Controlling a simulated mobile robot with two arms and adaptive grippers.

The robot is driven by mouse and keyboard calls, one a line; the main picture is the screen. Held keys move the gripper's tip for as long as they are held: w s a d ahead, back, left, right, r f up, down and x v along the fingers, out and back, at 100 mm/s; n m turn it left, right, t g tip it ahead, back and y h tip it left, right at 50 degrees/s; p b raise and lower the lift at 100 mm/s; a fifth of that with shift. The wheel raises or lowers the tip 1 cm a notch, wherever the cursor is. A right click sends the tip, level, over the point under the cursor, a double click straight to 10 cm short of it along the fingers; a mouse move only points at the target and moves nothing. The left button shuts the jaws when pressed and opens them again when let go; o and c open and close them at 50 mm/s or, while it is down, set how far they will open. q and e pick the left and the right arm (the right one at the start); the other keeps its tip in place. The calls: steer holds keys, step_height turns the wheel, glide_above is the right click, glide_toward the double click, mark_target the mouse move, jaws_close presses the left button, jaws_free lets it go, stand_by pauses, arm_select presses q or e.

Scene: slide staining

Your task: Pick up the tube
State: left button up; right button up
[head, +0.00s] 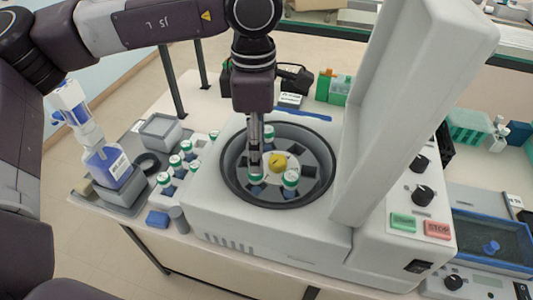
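My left arm comes in from the left, and its gripper (258,160) points straight down into the round bowl of the white centrifuge (270,240). A tube with a green-and-white cap (255,176) is right at the fingertips, in the left part of the rotor. The fingers partly cover it, and I cannot tell whether they are closed on it. A second capped tube (290,179) stands in the rotor to the right, clear of the gripper. A yellow knob (278,162) is at the rotor's centre. My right gripper is not in view.
The raised lid (415,90) stands close to the right of the arm. Several capped tubes stand in a rack (178,172) left of the centrifuge. A blue-labelled wash bottle (110,165) stands farther left. Control knobs (423,195) and a blue tray (495,240) are at right.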

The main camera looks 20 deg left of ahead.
mark_target(256, 184)
arm_select(q)
steer(key=shift+w, duration=0.15)
steer(key=shift+s+f+p, duration=0.2)
steer(key=shift+f+p, duration=0.35)
steer(key=shift+f, duration=0.5)
steer(key=shift+f+p, duration=0.3)
step_height(256, 184, down, 5)
steer(key=shift+w+a+r+p, duration=0.1)
steer(key=shift+p, duration=0.95)
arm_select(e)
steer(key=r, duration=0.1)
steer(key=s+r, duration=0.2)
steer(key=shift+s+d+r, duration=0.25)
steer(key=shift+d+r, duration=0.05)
arm_select(q)
steer(key=c, duration=1)
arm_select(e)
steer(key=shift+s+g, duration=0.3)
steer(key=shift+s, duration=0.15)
